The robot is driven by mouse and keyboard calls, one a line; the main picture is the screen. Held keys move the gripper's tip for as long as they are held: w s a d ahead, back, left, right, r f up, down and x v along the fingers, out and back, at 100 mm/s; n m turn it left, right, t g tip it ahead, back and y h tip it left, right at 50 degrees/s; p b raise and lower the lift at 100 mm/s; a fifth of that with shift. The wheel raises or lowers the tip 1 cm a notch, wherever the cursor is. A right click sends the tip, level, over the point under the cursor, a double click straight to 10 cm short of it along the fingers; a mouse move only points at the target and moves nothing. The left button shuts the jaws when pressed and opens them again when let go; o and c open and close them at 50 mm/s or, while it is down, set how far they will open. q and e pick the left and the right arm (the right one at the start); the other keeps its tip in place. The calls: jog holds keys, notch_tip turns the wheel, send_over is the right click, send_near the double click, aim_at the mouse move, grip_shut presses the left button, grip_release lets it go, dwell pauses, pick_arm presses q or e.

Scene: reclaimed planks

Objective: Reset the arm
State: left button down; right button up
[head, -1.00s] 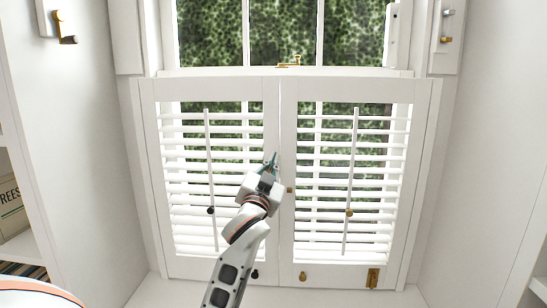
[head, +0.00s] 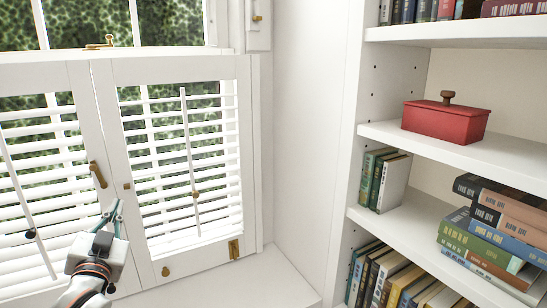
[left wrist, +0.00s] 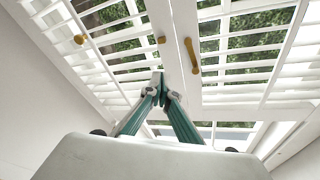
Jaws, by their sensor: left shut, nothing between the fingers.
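My left gripper (head: 116,207) is shut and empty, at the lower left of the head view. It is in front of the white louvred shutters, below a brass handle (head: 97,174) on the left panel (head: 84,110). The right panel (head: 245,130) has a small brass knob (head: 127,186) near the seam; both panels look closed. In the left wrist view, the teal fingers (left wrist: 160,84) meet at their tips, with the handle (left wrist: 191,55) and knob (left wrist: 161,40) beyond them. I cannot tell whether the fingers touch the shutter. My right gripper is not in view.
A white bookcase (head: 490,158) stands on the right, with a red lidded box (head: 445,122) and several books (head: 500,225). A white wall (head: 305,130) separates it from the window. The sill (head: 250,282) below the shutters looks bare.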

pick_arm(q)
jog(key=s+d+f+m+g+h, duration=0.15)
jog(key=d+f, duration=0.25)
jog(key=f, duration=0.5)
jog(key=s+d+f+g+h, duration=0.1)
jog(key=s+d+f+h, duration=0.15)
jog(key=f, duration=0.65)
jog(key=s+d+f+m+g+h, duration=0.1)
jog(key=s+d+f+g+h, duration=0.2)
jog(key=f, duration=0.6)
jog(key=s+d+f+g, duration=0.1)
jog(key=s+d+f, duration=0.4)
jog(key=s+f, duration=0.4)
jog(key=s+d+f+g+h, duration=0.1)
jog(key=s+d+f, duration=0.3)
jog(key=s+f, duration=0.5)
jog(key=shift+s+d+f+g+h, duration=0.3)
jog(key=shift+s+d+f+g, duration=0.05)
jog(key=shift+d+f+g, duration=0.1)
